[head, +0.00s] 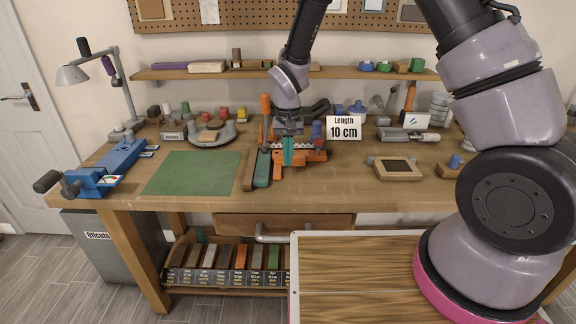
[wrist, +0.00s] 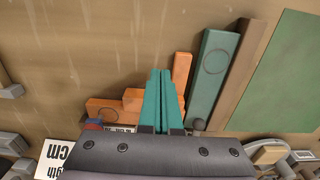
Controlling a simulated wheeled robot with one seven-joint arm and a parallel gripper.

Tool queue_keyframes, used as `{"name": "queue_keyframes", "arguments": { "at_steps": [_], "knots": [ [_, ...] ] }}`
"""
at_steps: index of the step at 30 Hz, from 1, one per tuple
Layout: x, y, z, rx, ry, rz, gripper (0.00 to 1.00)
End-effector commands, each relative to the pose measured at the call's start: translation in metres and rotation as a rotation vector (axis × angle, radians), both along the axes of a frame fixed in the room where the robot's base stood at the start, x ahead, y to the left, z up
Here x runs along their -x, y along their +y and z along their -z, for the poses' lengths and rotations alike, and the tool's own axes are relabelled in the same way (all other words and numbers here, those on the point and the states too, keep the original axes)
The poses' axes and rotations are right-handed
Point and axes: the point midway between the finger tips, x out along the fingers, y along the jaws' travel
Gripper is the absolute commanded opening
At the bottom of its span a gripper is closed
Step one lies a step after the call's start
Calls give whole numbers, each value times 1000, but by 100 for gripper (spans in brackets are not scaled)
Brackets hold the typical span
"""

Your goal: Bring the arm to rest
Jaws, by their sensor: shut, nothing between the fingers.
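My gripper (head: 288,163) hangs from my arm over the middle of the workbench (head: 330,186), pointing down. Its two teal fingers are together and nothing shows between them; they also show in the wrist view (wrist: 161,73). The fingers are in front of an orange tool (head: 312,156) on the bench, which also shows in the wrist view (wrist: 105,108). Whether the fingertips touch it I cannot tell. A teal bar (head: 262,170) lies just left of the fingers in the head view, beside a brown wooden strip (head: 250,172).
A "Length 10 cm" card (head: 344,127) stands right of my gripper. A green mat (head: 192,173) and blue vise (head: 117,160) are at left, a wooden tray (head: 396,177) at right. A shelf (head: 340,74) runs behind my arm. Bare bench lies in front.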

Motion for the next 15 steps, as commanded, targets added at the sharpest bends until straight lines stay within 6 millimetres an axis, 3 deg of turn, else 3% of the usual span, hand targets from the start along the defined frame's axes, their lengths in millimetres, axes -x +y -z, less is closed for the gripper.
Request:
{"name": "queue_keyframes", "arguments": {
  "at_steps": [9, 15],
  "knots": [
    [0, 0, -49, -1, -2, 1, 0],
    [-1, -2, -68, -5, -5, 4, 0]
  ]
}}
